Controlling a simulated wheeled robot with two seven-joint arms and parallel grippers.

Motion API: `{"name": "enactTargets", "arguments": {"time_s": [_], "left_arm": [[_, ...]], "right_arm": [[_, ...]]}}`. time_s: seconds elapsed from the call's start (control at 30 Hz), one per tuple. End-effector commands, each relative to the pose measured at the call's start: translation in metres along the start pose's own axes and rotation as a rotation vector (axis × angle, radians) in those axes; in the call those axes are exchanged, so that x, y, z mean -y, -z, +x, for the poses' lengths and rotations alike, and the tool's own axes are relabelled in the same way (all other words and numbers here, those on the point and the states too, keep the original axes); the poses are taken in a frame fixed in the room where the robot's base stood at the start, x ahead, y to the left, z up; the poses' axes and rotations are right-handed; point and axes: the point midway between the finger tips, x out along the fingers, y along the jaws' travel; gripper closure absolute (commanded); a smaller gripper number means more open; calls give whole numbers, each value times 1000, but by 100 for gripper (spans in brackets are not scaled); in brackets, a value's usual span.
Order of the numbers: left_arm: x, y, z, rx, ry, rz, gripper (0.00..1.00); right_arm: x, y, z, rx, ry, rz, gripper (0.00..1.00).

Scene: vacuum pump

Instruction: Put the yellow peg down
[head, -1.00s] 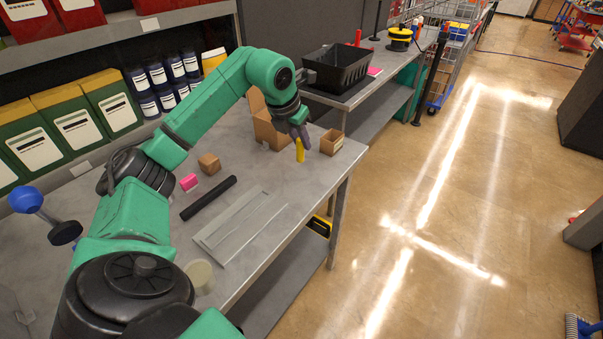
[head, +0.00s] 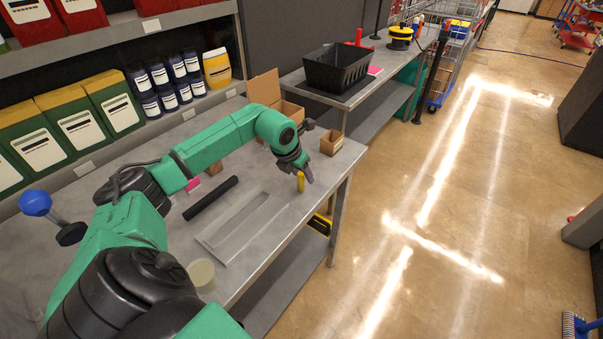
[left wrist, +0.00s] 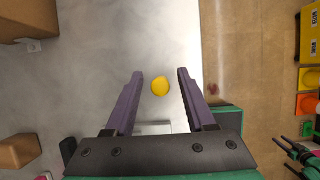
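The yellow peg (head: 300,183) is near the right edge of the grey table (head: 230,268), beside the flat metal tray (head: 242,226). In the left wrist view its round yellow top (left wrist: 160,86) sits between my two purple fingers, with a gap on each side. My left gripper (head: 304,177) is open around the peg and apart from it; it also shows in the left wrist view (left wrist: 160,75). The peg's lower part is partly hidden by the fingers in the head view. What looks like my right gripper (left wrist: 287,154) shows far off with its fingers apart, over the floor.
A small open wooden box (head: 331,143) and a cardboard box (head: 264,88) stand beyond my left gripper. A black rod (head: 210,198) and a pink block (head: 193,184) lie to the left. The table's right edge is close to the peg.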

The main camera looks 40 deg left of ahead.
Motion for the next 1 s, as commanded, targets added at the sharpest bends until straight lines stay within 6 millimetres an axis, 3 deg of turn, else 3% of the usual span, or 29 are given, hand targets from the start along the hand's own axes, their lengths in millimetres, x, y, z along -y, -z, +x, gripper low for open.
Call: {"name": "enactTargets", "arguments": {"time_s": [0.27,0.37,0.67,0.8,1.0], "left_arm": [[0,-2,-6,0,-1,0,45],[-1,-3,-21,1,-2,1,45],[-1,-2,-98,-2,-6,3,45],[-1,-1,-116,-1,-4,1,45],[0,-1,-123,-1,1,0,45]], "right_arm": [[4,1,-5,-1,5,0,50],[4,2,-14,-1,6,1,50],[4,5,-40,-2,7,0,50],[4,5,-36,-2,6,0,50],[3,4,-36,-2,5,0,50]]}}
